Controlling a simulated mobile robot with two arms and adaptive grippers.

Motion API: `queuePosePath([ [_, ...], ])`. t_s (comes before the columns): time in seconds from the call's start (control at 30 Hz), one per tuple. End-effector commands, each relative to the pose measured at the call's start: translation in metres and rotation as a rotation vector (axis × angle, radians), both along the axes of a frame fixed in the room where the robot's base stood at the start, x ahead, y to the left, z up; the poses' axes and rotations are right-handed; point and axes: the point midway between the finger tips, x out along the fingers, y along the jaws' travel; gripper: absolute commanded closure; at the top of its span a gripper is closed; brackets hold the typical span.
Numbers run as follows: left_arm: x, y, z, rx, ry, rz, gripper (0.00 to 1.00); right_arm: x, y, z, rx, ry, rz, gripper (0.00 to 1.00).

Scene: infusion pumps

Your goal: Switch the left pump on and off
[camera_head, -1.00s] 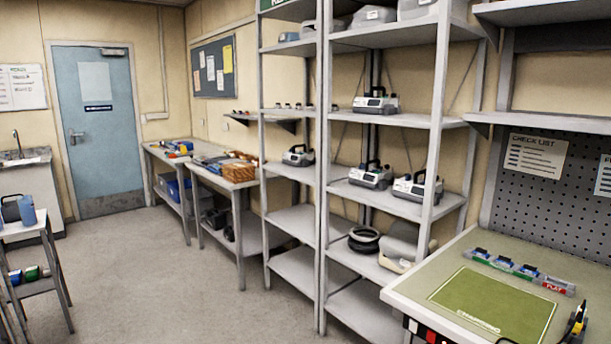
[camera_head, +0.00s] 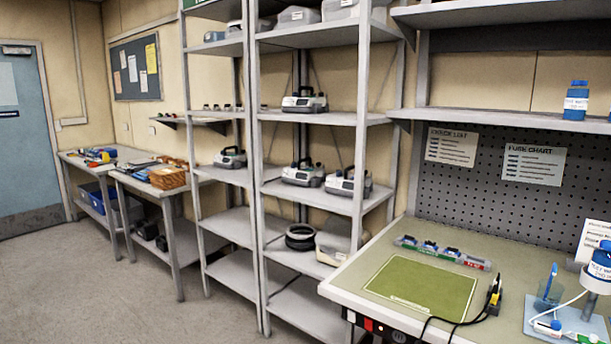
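Several grey and white pumps stand on the metal shelving. One pump (camera_head: 305,101) is alone on an upper shelf. Two more pumps, a left one (camera_head: 303,173) and a right one (camera_head: 348,183), stand side by side on the shelf below it. Another pump (camera_head: 230,157) is on the narrower rack to the left. Which of them is the task's left pump I cannot tell. Their switches are too small to make out. Neither of my grippers shows in the view.
A workbench (camera_head: 345,285) at right has a green mat (camera_head: 421,287), a row of small blue-topped parts (camera_head: 442,252) and a yellow-black tool (camera_head: 494,294) with a cable. A labelled bottle (camera_head: 601,262) stands at the right edge. The floor (camera_head: 130,300) at left is clear.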

Motion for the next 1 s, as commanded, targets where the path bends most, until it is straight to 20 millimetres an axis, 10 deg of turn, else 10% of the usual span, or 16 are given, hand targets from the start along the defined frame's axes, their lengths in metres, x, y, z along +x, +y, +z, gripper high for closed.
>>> queuePosePath([
  [0.3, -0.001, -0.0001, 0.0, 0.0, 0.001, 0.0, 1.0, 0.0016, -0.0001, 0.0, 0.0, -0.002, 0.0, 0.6],
  [1.0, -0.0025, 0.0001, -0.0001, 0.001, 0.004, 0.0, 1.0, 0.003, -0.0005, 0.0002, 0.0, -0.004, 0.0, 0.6],
])
